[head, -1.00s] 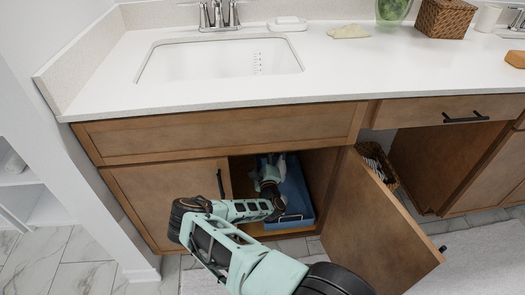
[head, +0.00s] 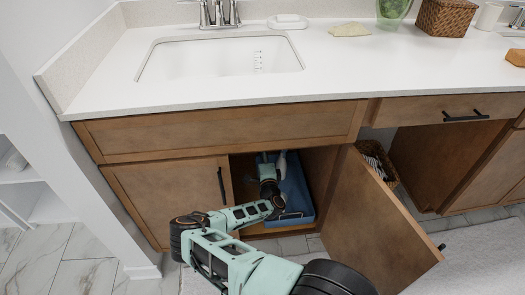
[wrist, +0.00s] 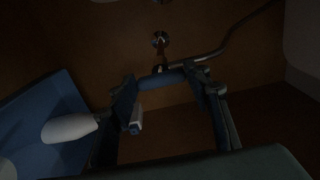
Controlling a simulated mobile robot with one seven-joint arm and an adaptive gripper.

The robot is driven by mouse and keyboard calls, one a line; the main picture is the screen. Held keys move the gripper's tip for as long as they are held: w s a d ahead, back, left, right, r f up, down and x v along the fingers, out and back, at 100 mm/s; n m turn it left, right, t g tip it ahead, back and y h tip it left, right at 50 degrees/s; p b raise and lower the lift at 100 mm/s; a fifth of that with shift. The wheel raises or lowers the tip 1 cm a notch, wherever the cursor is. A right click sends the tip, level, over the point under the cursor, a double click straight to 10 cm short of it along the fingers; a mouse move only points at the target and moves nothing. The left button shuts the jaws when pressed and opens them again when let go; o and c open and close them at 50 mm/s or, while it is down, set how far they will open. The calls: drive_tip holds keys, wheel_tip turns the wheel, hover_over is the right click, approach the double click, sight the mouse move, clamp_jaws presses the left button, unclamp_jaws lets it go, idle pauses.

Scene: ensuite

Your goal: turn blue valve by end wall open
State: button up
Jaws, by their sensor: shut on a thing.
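In the wrist view, the blue valve's handle (wrist: 160,80) is a short blue bar in front of a round metal fitting (wrist: 159,40) on the cabinet's end wall. My gripper (wrist: 163,84) has one finger at each end of the bar and is shut on it. A grey hose (wrist: 225,48) runs from the valve up to the right. In the head view, my arm reaches through the open cabinet door under the sink. My wrist (head: 268,175) shows in the opening, but the fingertips and valve are hidden there. The wrist view is dark, so the handle's exact angle is unclear.
A blue bin (head: 294,195) stands on the cabinet floor right of my wrist. It holds a white bottle (wrist: 70,127) in the wrist view. A small white-and-blue object (wrist: 136,121) lies below the handle. The open door (head: 380,225) stands right of my arm.

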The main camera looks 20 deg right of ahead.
drive_tip(key=shift+s+d+f, duration=0.1)
drive_tip(key=shift+s+d, duration=0.05)
drive_tip(key=o, duration=1.2)
drive_tip(key=shift+c, duration=0.2)
drive_tip(key=v, duration=1.2)
